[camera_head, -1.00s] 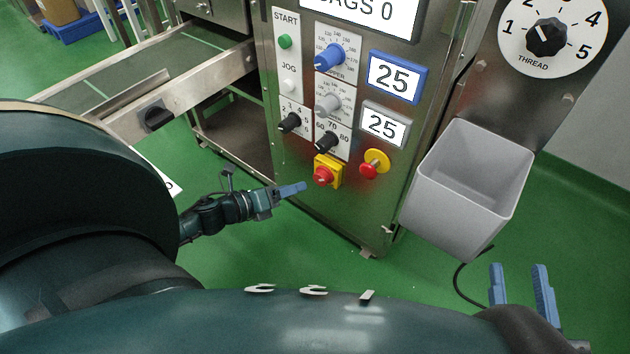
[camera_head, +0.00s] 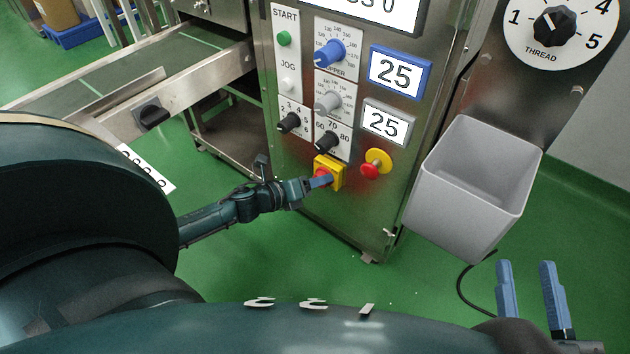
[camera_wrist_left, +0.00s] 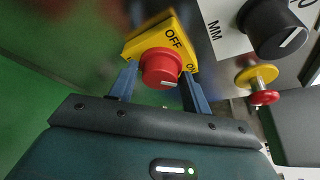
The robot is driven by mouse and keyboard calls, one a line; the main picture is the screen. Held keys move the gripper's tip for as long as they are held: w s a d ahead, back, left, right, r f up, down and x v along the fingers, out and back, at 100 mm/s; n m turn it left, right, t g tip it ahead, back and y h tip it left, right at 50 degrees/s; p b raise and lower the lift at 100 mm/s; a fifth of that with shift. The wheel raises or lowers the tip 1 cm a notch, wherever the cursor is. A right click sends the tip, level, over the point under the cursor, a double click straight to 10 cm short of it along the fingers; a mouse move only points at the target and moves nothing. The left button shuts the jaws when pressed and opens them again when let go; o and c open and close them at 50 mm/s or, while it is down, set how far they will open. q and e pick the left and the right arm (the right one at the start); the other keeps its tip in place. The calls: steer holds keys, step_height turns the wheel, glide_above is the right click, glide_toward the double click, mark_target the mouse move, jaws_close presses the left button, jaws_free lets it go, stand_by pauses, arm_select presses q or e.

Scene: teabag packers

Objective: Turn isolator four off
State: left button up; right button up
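The isolator is a red rotary knob (camera_wrist_left: 161,68) on a yellow plate (camera_wrist_left: 176,28) marked OFF and ON, low on the machine's steel front. In the head view its yellow plate (camera_head: 335,172) shows just beyond my left gripper (camera_head: 318,181). In the left wrist view my left gripper (camera_wrist_left: 160,90) is open, with one blue finger on either side of the red knob. I cannot tell whether the fingers touch it. My right gripper (camera_head: 531,296) is open and empty at the lower right, away from the machine.
A red stop button on a yellow base (camera_head: 375,164) sits right of the isolator. Black (camera_head: 327,141), grey (camera_head: 327,103) and blue (camera_head: 329,54) dials are above it. A grey bin (camera_head: 470,190) hangs at the right. Green floor is open below the machine.

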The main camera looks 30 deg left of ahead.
arm_select(q)
steer(key=c, duration=0.7)
steer(key=shift+f+n, duration=0.1)
steer(key=shift+n, duration=0.2)
arm_select(e)
steer(key=shift+f, duration=0.15)
arm_select(q)
steer(key=shift+f+n+t+h+b, duration=0.25)
steer(key=shift+n+t+b, duration=0.7)
steer(key=shift+n, duration=1.8)
steer(key=shift+f+n+t+h+b, duration=0.1)
steer(key=shift+n+t+h+b, duration=0.65)
steer(key=shift+n, duration=1.95)
steer(key=shift+f+n+t+h+b, duration=0.1)
steer(key=shift+n+t+b, duration=1.05)
steer(key=shift+n, duration=1.6)
arm_select(e)
step_height(320, 180, up, 6)
steer(key=n+t+y, duration=0.2)
steer(key=n+y, duration=0.2)
steer(key=y, duration=0.1)
steer(key=shift+w+d+n, duration=0.25)
steer(key=shift+w+n, duration=0.15)
steer(key=shift+w, duration=0.05)
arm_select(q)
steer(key=o, duration=1)
arm_select(e)
steer(key=shift+w, duration=0.1)
